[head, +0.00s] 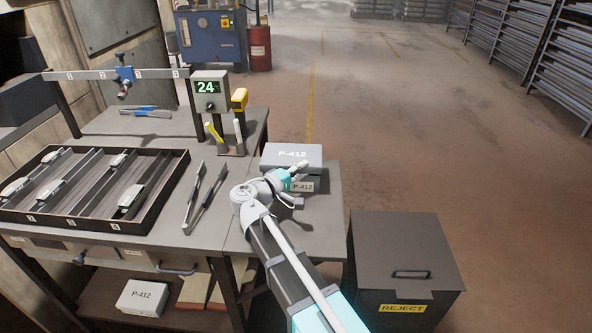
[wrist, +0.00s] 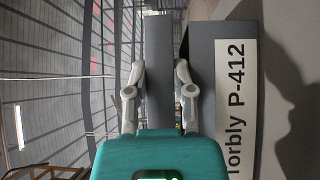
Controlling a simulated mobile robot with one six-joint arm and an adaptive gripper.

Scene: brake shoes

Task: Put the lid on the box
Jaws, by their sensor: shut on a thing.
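The pale grey lid (head: 292,153), printed P-412 on top, is at the right end of the bench. My gripper (head: 303,168) is shut on the lid's near side. In the wrist view my gripper (wrist: 160,85) has its two fingers on either side of the lid's grey edge (wrist: 158,55). A narrow gap shows there between lid and box. The box's opening is hidden, and I cannot tell how well the lid lines up.
A divided tray (head: 185,160) with several brake shoes lies at the left. Tongs (head: 207,195) lie beside it. A gauge stand reading 24 (head: 209,103) is behind. A dark reject bin (head: 405,255) stands on the floor at right. Another P-412 box (head: 141,297) is on the lower shelf.

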